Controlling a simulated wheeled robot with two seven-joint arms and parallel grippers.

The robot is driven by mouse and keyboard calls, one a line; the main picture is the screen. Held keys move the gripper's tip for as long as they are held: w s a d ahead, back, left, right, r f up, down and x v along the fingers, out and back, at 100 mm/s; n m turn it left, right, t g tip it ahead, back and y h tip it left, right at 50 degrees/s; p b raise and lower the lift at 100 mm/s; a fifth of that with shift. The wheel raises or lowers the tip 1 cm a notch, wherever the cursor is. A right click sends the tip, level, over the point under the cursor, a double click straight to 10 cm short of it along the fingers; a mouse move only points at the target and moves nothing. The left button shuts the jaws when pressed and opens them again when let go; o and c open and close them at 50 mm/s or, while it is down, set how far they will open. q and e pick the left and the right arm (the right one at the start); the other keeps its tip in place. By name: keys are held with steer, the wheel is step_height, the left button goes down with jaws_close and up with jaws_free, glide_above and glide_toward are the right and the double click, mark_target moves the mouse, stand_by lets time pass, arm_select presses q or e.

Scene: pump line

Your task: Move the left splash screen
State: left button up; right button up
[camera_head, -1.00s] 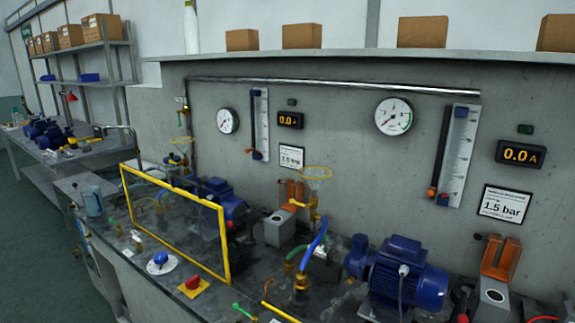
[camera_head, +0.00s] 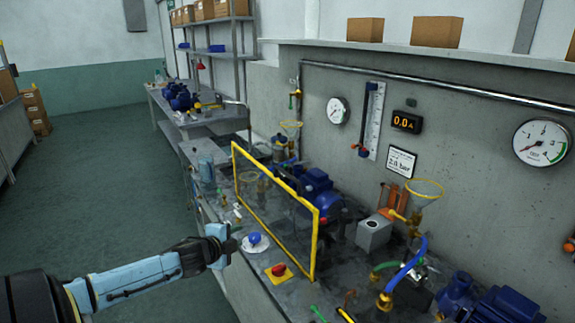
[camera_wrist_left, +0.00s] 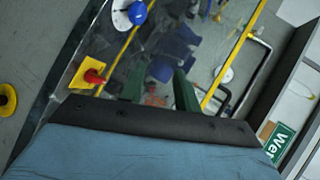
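The left splash screen (camera_head: 276,179) is a clear panel in a yellow frame. It stands upright on the bench in front of a blue pump motor (camera_head: 317,187). In the left wrist view, yellow frame bars (camera_wrist_left: 236,55) show beyond the fingers. My left gripper (camera_head: 233,243) is over the bench's front edge, to the left of the screen and apart from it. In the left wrist view, its two dark fingers (camera_wrist_left: 160,90) are spread with nothing gripped between them. My right gripper is not in view.
A blue knob (camera_head: 254,238) on a white disc and a red knob (camera_head: 278,269) on a yellow plate sit in front of the screen. A grey block (camera_head: 373,234) and a blue hose (camera_head: 408,260) are to its right.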

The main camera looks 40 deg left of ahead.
mark_target(286, 175)
arm_select(q)
steer(key=w+d+r+m+t+h+p, duration=0.1)
steer(key=w+d+r+m, duration=0.15)
steer(key=r, duration=0.65)
steer(key=w+d+r+m+t+h, duration=0.1)
steer(key=w+d+r+m+t, duration=0.15)
steer(key=r, duration=0.55)
steer(key=shift+g, duration=0.25)
steer(key=shift+d+p+x, duration=0.15)
steer(key=shift+p+x, duration=0.1)
steer(key=shift+x, duration=3)
steer(key=shift+d+p+x, duration=0.2)
steer(key=shift+x, duration=3)
steer(key=shift+c, duration=0.2)
jaws_close()
